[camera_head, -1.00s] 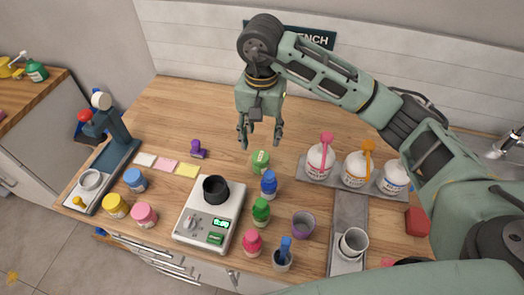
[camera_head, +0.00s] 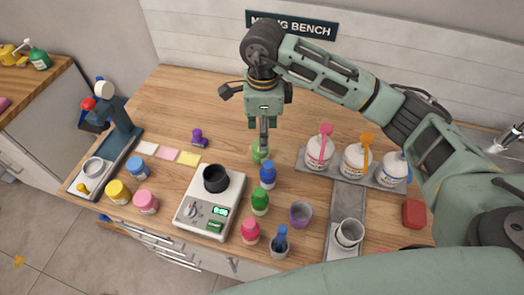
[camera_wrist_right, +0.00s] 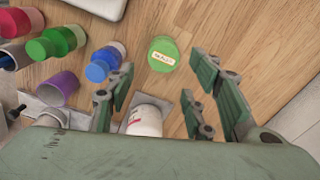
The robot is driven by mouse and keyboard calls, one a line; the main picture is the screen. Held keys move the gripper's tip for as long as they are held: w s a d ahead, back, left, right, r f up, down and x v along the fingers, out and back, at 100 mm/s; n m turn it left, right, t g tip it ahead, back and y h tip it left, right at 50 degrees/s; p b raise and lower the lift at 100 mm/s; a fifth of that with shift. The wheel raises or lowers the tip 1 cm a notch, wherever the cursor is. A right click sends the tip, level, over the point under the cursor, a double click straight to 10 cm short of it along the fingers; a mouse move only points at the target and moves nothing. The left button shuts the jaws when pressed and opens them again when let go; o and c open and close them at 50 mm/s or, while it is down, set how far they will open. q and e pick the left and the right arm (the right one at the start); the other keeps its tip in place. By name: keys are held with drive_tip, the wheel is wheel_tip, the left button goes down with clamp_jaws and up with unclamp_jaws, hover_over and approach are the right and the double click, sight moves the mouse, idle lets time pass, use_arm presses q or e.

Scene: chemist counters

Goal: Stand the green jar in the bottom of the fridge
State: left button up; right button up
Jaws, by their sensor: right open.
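The green jar (camera_head: 258,153) stands on the wooden bench, partly hidden behind the fingers of my right gripper (camera_head: 264,142). In the right wrist view the jar (camera_wrist_right: 163,54) shows its round green top with a pale label. It lies just beyond and between the spread fingertips of my right gripper (camera_wrist_right: 163,68). The gripper is open and empty, above the jar; I see no clear contact. My left gripper is not in view. I cannot see the fridge.
A blue bottle (camera_head: 267,175) stands close to the jar, with a darker green bottle (camera_head: 260,201) nearer the front. A scale (camera_head: 209,207) with a black cup is left of these. White tubs (camera_head: 319,152) stand on a tray to the right. The bench behind is clear.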

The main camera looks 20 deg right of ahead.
sight(261, 153)
drive_tip(key=shift+f+m, duration=0.35)
drive_tip(key=shift+m, duration=0.15)
drive_tip(key=f+p, duration=0.1)
drive_tip(key=f, duration=0.1)
drive_tip(key=f+p, duration=0.1)
drive_tip(key=f, duration=0.1)
drive_tip(key=f+p, duration=0.2)
drive_tip(key=f, duration=0.1)
drive_tip(key=shift+a, duration=0.3)
drive_tip(key=shift+f, duration=0.25)
drive_tip(key=shift+c, duration=0.5)
clamp_jaws()
drive_tip(key=shift+r, duration=0.15)
